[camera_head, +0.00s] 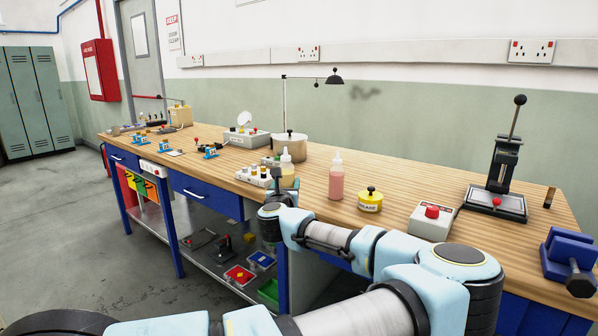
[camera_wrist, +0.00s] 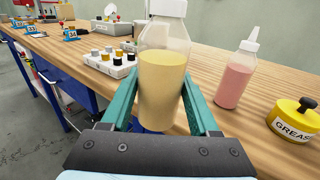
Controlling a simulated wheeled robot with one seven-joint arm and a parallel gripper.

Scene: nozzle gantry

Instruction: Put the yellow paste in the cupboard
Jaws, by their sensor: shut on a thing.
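The yellow paste is a clear bottle of yellow stuff (camera_wrist: 162,88) with a white cap. In the wrist view it stands upright between the two teal fingers of my gripper (camera_wrist: 158,78), which is shut on it. In the head view the bottle (camera_head: 287,171) shows at the bench's front edge, partly behind my arm; my gripper is mostly hidden there. I cannot tell whether the bottle's base touches the bench. Tall grey-green lockers (camera_head: 36,100) with shut doors stand at the far left; I cannot tell if these are the cupboard.
A pink bottle (camera_head: 336,177) and a yellow grease tin (camera_head: 370,199) stand close right of the held bottle. A white rack of small jars (camera_wrist: 108,63) is to its left, with a metal pot (camera_head: 290,147) behind. The wooden bench (camera_head: 415,175) has bare room at the back.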

